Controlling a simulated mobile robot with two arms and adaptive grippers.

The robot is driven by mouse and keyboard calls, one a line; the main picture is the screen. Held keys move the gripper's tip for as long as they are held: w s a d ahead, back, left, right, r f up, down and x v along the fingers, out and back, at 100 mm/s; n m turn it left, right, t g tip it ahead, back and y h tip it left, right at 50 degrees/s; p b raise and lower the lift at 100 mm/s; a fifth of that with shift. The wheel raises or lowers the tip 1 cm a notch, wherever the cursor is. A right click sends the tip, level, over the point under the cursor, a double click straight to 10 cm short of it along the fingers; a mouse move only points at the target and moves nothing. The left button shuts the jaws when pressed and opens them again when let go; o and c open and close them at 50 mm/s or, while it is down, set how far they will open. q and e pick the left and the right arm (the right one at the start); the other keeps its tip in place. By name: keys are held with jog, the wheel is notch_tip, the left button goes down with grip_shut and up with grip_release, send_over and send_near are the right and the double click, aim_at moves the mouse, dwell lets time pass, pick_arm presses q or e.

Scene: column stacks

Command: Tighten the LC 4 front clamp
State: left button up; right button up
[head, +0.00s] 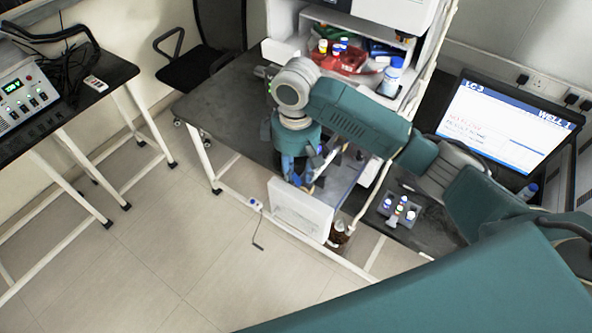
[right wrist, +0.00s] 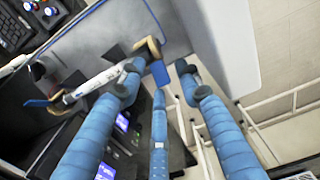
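A white column (right wrist: 97,82) with tan end pieces lies slanted in the upper left of the right wrist view. A tan clamp-like piece (right wrist: 149,47) with a flat blue tab (right wrist: 160,73) sits at its upper end, close to the fingertips. I cannot tell for certain that this is the LC 4 front clamp. My right gripper (right wrist: 160,78) has its blue fingers spread, with nothing clearly gripped. In the head view the right gripper (head: 303,178) points down in front of the instrument stack, and its arm hides part of it. My left gripper is out of view.
A white open panel (head: 300,208) stands below the right gripper. A monitor (head: 505,125) reading "LC-3" is at the right. A small vial rack (head: 398,210) and brown bottles (head: 339,233) stand nearby. A red tray (head: 340,57) sits on top. Floor is clear at lower left.

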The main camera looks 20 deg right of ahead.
jog(key=shift+f, duration=0.15)
jog(key=shift+c, duration=0.3)
grip_shut()
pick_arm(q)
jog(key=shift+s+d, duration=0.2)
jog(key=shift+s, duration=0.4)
